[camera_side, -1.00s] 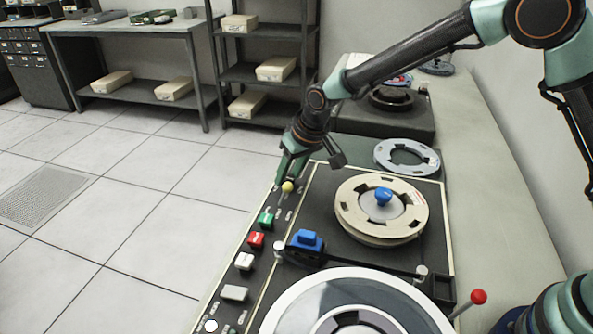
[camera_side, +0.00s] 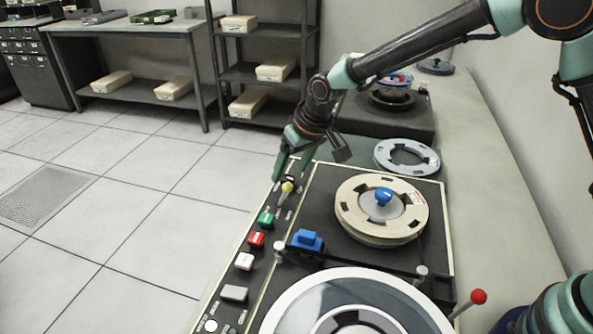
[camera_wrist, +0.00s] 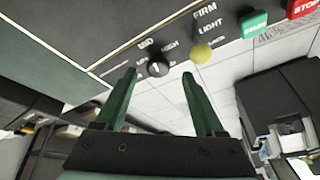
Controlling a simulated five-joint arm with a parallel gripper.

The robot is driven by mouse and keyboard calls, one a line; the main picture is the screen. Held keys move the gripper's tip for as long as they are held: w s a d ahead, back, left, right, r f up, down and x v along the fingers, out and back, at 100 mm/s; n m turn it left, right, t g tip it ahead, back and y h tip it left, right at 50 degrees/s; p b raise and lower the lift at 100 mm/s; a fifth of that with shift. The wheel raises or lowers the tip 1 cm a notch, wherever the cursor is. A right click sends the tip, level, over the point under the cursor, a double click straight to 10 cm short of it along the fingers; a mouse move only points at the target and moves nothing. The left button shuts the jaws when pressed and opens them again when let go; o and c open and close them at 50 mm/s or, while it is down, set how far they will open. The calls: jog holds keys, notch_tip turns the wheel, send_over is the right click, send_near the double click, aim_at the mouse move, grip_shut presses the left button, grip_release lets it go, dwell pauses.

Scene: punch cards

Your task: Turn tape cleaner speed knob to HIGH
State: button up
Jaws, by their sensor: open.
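The speed knob (camera_wrist: 158,68) is a small black round knob in the wrist view, on the dark panel with HIGH and MID lettering beside it. Its pointer direction is too small to read. My gripper (camera_wrist: 159,74) is open and empty, its green fingers on either side of the knob in the picture, apart from it. In the side view my gripper (camera_side: 289,172) hangs over the far end of the control strip, near the yellow-topped knob (camera_side: 287,187). The black knob is hard to make out there. The tape cleaner (camera_side: 325,185) has a dark top.
The yellow knob (camera_wrist: 201,52) sits close to the right fingertip, by FIRM and LIGHT labels. Green START (camera_wrist: 252,24) and red STOP buttons follow along the strip. A cream reel (camera_side: 350,215) and a blue block (camera_side: 306,240) stand on the deck. Open floor lies left of it.

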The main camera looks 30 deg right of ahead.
jog(key=v, duration=1)
jog(key=shift+a, duration=0.1)
jog(key=n+g+h, duration=0.2)
jog(key=n+g, duration=0.2)
jog(key=n, duration=1)
send_near(287, 177)
notch_tip(287, 177, down, 8)
jog(key=shift+f, duration=0.25)
grip_shut()
